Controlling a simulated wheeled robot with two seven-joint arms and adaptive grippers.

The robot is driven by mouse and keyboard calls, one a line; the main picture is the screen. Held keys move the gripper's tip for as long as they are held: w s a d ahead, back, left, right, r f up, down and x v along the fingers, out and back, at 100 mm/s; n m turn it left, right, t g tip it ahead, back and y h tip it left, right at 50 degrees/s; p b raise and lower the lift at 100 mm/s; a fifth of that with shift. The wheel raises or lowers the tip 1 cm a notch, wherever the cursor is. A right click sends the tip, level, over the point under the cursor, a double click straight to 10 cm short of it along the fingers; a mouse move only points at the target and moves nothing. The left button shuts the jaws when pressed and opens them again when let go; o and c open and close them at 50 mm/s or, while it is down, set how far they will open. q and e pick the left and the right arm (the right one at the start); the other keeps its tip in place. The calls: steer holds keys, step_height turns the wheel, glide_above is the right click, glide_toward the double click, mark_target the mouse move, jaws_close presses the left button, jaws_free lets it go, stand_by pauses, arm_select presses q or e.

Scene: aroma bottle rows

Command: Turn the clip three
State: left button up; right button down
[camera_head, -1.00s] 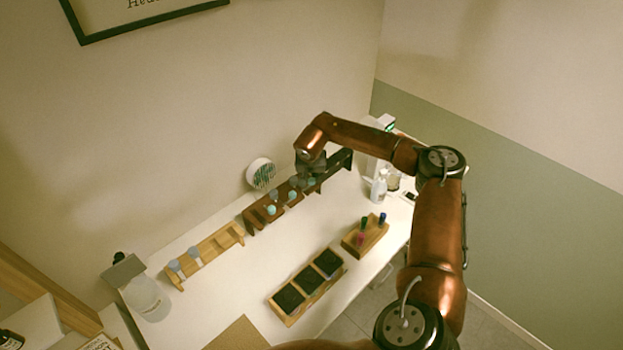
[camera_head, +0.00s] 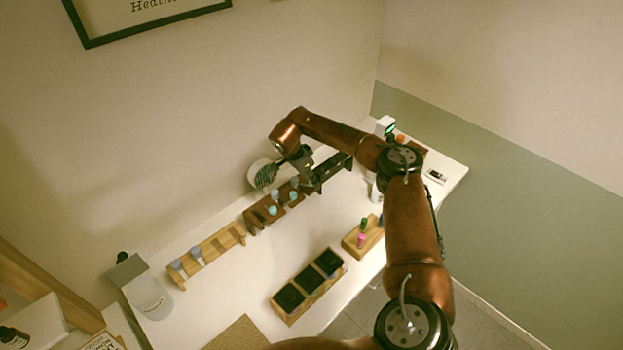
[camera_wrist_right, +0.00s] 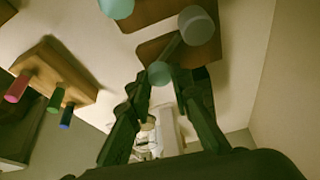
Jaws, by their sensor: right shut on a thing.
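My right gripper (camera_head: 303,178) reaches down over the dark brown rack (camera_head: 335,172) along the wall side of the desk. In the right wrist view its fingers (camera_wrist_right: 161,80) close around the teal end of a thin vial (camera_wrist_right: 159,73) with a grey cap (camera_wrist_right: 196,25). Two similar vials, one with a teal end (camera_head: 272,210) and another (camera_head: 293,196), stand in the brown rack to the left of the gripper. No clip can be made out clearly. My left gripper is out of view.
A light wooden rack (camera_head: 222,241) holds grey-capped vials at the left. A tray with black compartments (camera_head: 325,281) and a wooden block (camera_head: 352,242) with coloured pegs stand nearer. A round white device (camera_head: 257,170) is close behind the gripper. The desk centre is clear.

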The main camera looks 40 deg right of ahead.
steer(key=m, duration=0.1)
steer(key=m+g, duration=0.1)
steer(key=m, duration=0.1)
steer(key=shift+w+m, duration=0.2)
steer(key=shift+m, duration=0.1)
steer(key=shift+d+m+g+y, duration=0.1)
steer(key=shift+m+g+y, duration=0.6)
steer(key=shift+m, duration=1.2)
steer(key=shift+r+b, duration=0.1)
steer(key=shift+b, duration=0.2)
steer(key=c, duration=1.7)
jaws_free()
steer(key=shift+c, duration=0.2)
steer(key=v, duration=1.1)
steer(key=shift+w+r, duration=0.3)
steer(key=shift+w, duration=0.05)
steer(key=shift+a, duration=0.25)
